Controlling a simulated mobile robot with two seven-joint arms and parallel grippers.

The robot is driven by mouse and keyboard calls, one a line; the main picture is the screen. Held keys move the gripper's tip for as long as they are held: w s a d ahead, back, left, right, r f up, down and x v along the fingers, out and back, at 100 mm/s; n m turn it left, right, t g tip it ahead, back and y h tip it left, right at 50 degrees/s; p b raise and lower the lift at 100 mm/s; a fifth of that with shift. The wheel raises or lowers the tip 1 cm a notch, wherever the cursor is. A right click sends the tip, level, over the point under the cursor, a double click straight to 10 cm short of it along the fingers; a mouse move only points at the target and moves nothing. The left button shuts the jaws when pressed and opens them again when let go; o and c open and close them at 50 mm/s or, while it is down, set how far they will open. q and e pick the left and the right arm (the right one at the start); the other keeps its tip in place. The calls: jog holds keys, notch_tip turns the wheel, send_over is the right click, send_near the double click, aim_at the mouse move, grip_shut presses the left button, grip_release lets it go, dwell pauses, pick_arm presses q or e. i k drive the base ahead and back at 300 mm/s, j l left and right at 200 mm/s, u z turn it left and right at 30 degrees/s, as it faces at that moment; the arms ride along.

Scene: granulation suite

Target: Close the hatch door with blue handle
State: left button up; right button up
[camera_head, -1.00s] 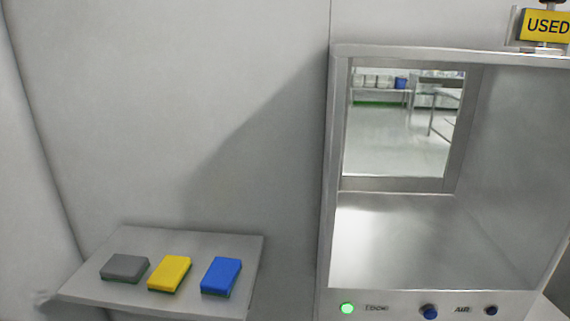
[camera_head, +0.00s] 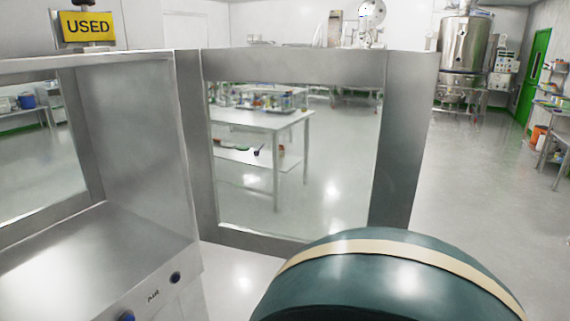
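The hatch (camera_head: 140,130) is a steel box at the left, its front open and its chamber empty. Its door (camera_head: 399,150), a steel frame around a large clear window, stands swung wide open to the right of the box. It joins the box along the box's right front edge. No blue handle shows on the visible parts of the door. The door's lower right corner is hidden behind a dark teal rounded shape. Neither of my grippers is in view.
A yellow USED sign (camera_head: 88,27) stands on top of the hatch. Blue buttons (camera_head: 175,277) sit on its front panel. A lab table (camera_head: 255,118) shows through the door's window. A steel tank (camera_head: 464,50) and a green door (camera_head: 530,70) are farther back. Open floor lies right of the door.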

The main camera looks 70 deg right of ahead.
aim_at(408, 78)
jog(key=k+l+u, duration=0.15)
jog(key=k+l, duration=0.2)
jog(key=l, duration=0.3)
jog(key=k+l+u, duration=0.1)
jog(key=k+l, duration=0.3)
jog(key=l, duration=0.2)
jog(key=k+l+u, duration=0.15)
jog(key=k+l, duration=0.25)
jog(key=l, duration=0.15)
jog(key=k+l, duration=0.1)
jog(key=l, duration=0.25)
jog(key=k+l+u, duration=0.15)
jog(key=l, duration=0.55)
jog(key=i+l+u, duration=0.15)
jog(key=l, duration=0.55)
jog(key=l+u, duration=0.2)
jog(key=l, duration=0.5)
jog(key=k+l+u, duration=0.2)
jog(key=k, duration=0.25)
jog(key=k+l+u, duration=0.25)
jog(key=k, duration=0.15)
